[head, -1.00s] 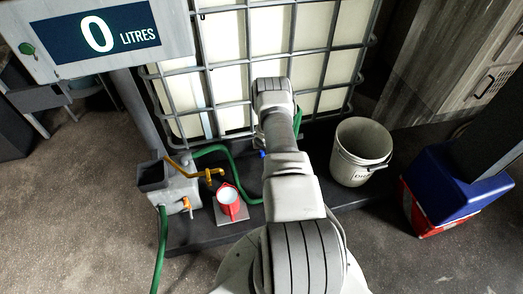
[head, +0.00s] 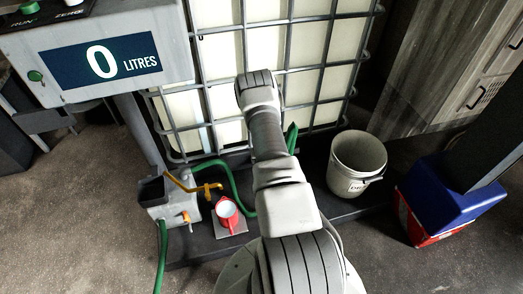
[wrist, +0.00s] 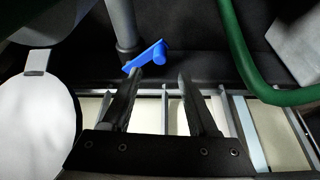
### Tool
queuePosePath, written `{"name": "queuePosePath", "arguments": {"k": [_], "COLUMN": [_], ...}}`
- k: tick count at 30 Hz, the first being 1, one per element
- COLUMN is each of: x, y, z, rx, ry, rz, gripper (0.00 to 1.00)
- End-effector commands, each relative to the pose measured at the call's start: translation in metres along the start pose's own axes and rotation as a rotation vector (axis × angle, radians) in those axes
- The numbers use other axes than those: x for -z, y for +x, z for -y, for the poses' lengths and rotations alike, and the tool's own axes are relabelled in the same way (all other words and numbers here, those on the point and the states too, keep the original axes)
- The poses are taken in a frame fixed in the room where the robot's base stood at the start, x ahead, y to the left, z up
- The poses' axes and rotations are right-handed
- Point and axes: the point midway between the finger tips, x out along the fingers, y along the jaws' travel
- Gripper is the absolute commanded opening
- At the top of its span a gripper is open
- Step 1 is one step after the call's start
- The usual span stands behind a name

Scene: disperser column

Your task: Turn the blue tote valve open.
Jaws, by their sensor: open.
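The blue tote valve handle (wrist: 148,56) shows in the wrist view, at the upper middle, lying aslant near a grey vertical pipe (wrist: 122,25). My gripper (wrist: 160,75) is open, its two dark fingers apart and nothing seen between them. The left fingertip overlaps the lower edge of the handle in the picture; I cannot tell whether they touch. The right fingertip is clear of it. In the head view the caged white tote (head: 222,100) stands behind my arm, which hides the valve and my gripper.
A green hose (head: 237,190) curves near the tote, also at the wrist view's right (wrist: 243,60). A bucket (head: 357,162) and a blue-red cool box (head: 447,198) are at right. The display (head: 101,60) reads 0 litres.

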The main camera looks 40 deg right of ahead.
Motion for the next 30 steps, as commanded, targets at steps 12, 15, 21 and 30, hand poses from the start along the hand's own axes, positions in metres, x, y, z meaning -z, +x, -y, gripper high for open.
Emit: {"name": "queuePosePath", "arguments": {"k": [12,15,21,30], "x": [0.001,0.001,-0.001,-0.001], "y": [-0.088,-0.098,-0.104,-0.103], "z": [0.0,0.0,0.0,0.001], "rx": [-0.001,0.0,0.0,0.001], "ry": [0.001,0.0,0.0,-0.003], "rz": [-0.001,0.0,0.001,0.001], "gripper": [0.59,0.59,0.59,0.41]}}
